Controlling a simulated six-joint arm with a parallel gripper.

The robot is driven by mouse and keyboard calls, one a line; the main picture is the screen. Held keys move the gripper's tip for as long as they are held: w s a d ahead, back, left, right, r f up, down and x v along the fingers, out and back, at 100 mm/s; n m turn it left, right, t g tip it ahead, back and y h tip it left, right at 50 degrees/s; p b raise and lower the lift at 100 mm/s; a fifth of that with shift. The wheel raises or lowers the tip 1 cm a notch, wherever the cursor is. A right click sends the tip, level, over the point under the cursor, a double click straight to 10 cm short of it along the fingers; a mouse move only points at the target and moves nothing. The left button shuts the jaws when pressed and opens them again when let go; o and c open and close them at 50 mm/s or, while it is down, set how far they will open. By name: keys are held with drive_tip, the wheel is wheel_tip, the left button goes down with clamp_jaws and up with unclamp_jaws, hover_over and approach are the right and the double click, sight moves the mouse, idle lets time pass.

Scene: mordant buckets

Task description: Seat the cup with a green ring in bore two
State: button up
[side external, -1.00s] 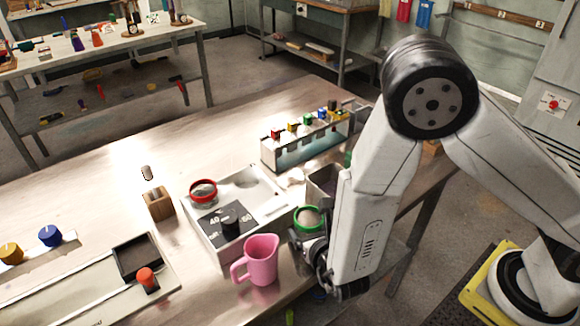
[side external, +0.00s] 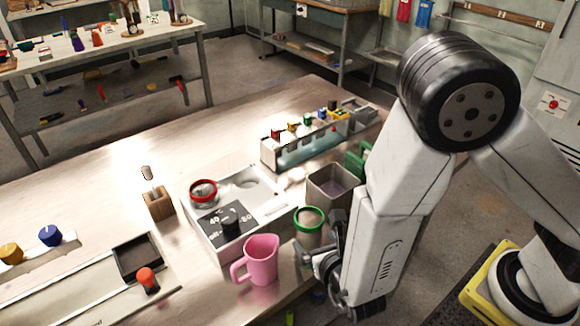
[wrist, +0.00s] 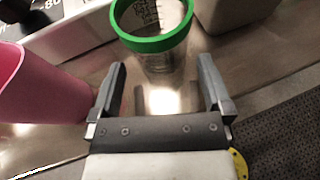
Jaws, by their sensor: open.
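The cup with a green ring (side external: 309,226) stands upright on the bench near the front edge, to the right of the white bath unit (side external: 213,249). In the wrist view the clear cup (wrist: 153,40) is ahead of my fingertips. My gripper (wrist: 160,75) is open and empty, its two fingers pointing toward the cup with a gap before it. In the side view my gripper (side external: 318,235) is low beside the cup. The unit has an empty round bore (side external: 246,180) and another bore holding a cup with a red ring (side external: 203,190). I cannot read any bore numbers.
A pink jug (side external: 262,262) stands close to the left of the cup and also shows in the wrist view (wrist: 35,85). A grey square bin (side external: 330,188) is just behind the cup. A rack of coloured-top pieces (side external: 305,145) stands farther back.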

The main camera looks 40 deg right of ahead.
sight(314, 240)
drive_tip(key=shift+v, duration=1.65)
